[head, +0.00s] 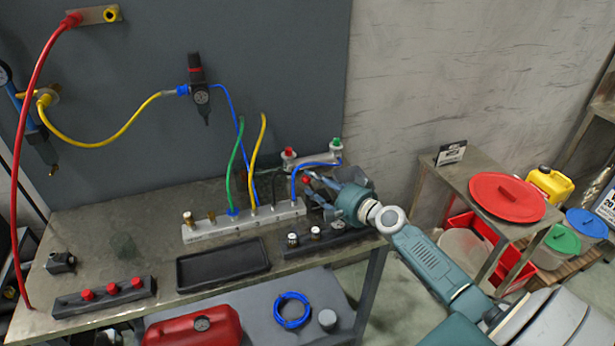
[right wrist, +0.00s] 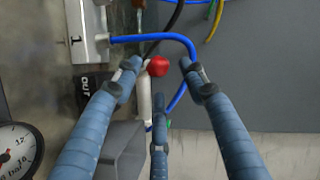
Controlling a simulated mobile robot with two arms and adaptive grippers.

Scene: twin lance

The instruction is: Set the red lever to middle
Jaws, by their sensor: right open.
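The red lever's round red knob (right wrist: 157,66) shows in the right wrist view, on top of a pale rod. In the head view the knob (head: 306,180) is a small red ball at the right end of the workbench, just beyond my fingers. My right gripper (head: 318,184) reaches in from the right, over the bench's right end. In the right wrist view its blue-grey fingers (right wrist: 160,80) are spread open, with the knob between the tips. I cannot tell whether any finger touches it. The lever's base is partly hidden by my fingers. My left gripper is not in view.
A grey manifold block (head: 240,226) with green, blue and yellow hoses stands beside the gripper. A blue hose (right wrist: 150,38) curves close past the fingertips. A pressure gauge (right wrist: 15,150) shows at lower left of the wrist view. A black tray (head: 222,265) lies nearer on the bench.

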